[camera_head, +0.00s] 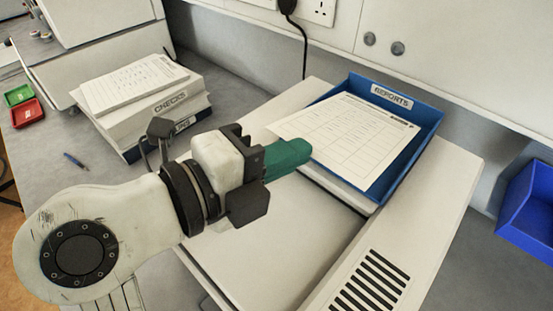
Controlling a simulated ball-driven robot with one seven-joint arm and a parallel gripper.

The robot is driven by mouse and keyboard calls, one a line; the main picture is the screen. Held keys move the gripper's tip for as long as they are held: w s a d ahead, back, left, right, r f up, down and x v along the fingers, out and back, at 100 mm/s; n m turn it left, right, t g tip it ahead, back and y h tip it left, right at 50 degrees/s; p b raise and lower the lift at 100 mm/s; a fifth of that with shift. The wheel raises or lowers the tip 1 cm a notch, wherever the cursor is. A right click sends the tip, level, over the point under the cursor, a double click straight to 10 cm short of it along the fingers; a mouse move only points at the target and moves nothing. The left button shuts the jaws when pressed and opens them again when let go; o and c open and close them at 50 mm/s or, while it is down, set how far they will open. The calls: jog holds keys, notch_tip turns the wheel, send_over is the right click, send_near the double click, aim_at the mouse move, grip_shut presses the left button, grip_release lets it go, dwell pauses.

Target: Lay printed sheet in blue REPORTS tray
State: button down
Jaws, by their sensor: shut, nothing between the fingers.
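The blue REPORTS tray (425,117) stands on a pale machine top at the upper right, its label on the back wall. The printed sheet (350,135) lies across the tray, tilted relative to it. Its left corner sticks out past the tray's left side, and the rest covers most of the tray floor. My gripper (300,155) has green fingers that are shut and empty. The fingertips are at the sheet's near-left edge in the picture. I cannot tell whether they touch it.
A stack labelled CHECKS (170,101) with a printed page on top stands at the left. A blue bin (528,210) is at the right edge. A vented panel (370,283) is in front.

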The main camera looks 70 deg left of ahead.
jog(key=shift+w+a+f+b, duration=0.3)
jog(key=shift+w+f+b, duration=0.1)
jog(key=shift+w+b, duration=0.2)
jog(key=shift+w+a+f+b, duration=0.3)
jog(key=shift+w+f+b, duration=0.1)
jog(key=shift+w+b, duration=0.15)
jog(key=c, duration=1.9)
grip_release()
jog(key=o, duration=0.5)
jog(key=shift+o, duration=0.2)
jog(key=b+v, duration=0.2)
jog(key=v, duration=0.9)
jog(key=shift+b, duration=0.4)
